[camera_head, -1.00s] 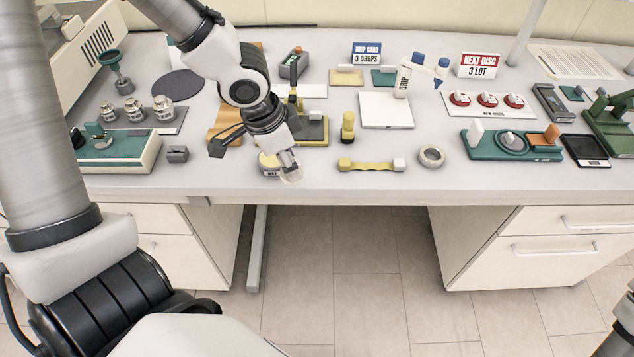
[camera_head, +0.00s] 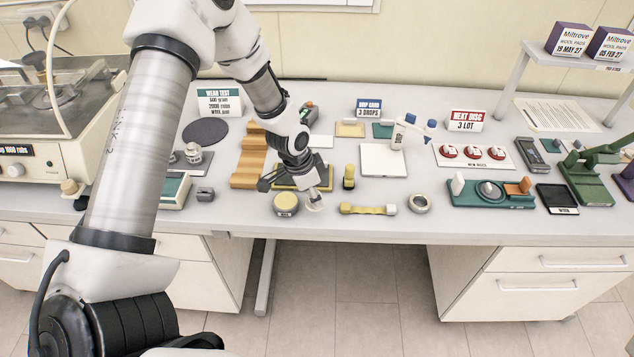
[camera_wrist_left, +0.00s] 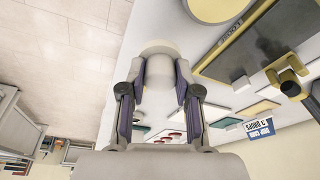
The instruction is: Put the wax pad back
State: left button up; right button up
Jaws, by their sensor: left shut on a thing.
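My left gripper (camera_head: 308,190) is shut on a small pale knob-like piece (camera_head: 314,203), which I take to be the wax pad. It hangs at the front part of the bench, just right of a round yellow tin (camera_head: 286,204) with a dark label. In the left wrist view the pale rounded piece (camera_wrist_left: 160,68) sits between both fingertips (camera_wrist_left: 158,88). I cannot tell whether it touches the bench. A yellow-edged dark tray (camera_wrist_left: 247,47) shows beside it in the wrist view; in the head view the gripper partly covers it. My right gripper is not in view.
A stepped wooden block (camera_head: 250,160) is to the left. The bench's front edge is close.

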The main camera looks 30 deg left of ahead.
pick_arm(q)
jog(key=shift+w+a+f+b, duration=0.15)
jog(key=shift+w+f+b, duration=0.05)
jog(key=shift+w, duration=0.3)
jog(key=shift+w+a+f+b, duration=0.15)
jog(key=shift+w+f+b, duration=0.05)
jog(key=shift+w, duration=0.25)
jog(key=shift+w+b, duration=0.35)
jog(key=shift+w, duration=0.05)
jog(key=f, duration=0.3)
jog(key=shift+s+d, duration=0.1)
jog(key=shift+s, duration=0.1)
jog(key=shift+w+f, duration=0.1)
jog(key=shift+f, duration=0.05)
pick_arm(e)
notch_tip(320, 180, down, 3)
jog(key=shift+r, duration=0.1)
pick_arm(q)
jog(key=shift+f, duration=0.1)
jog(key=o, duration=1)
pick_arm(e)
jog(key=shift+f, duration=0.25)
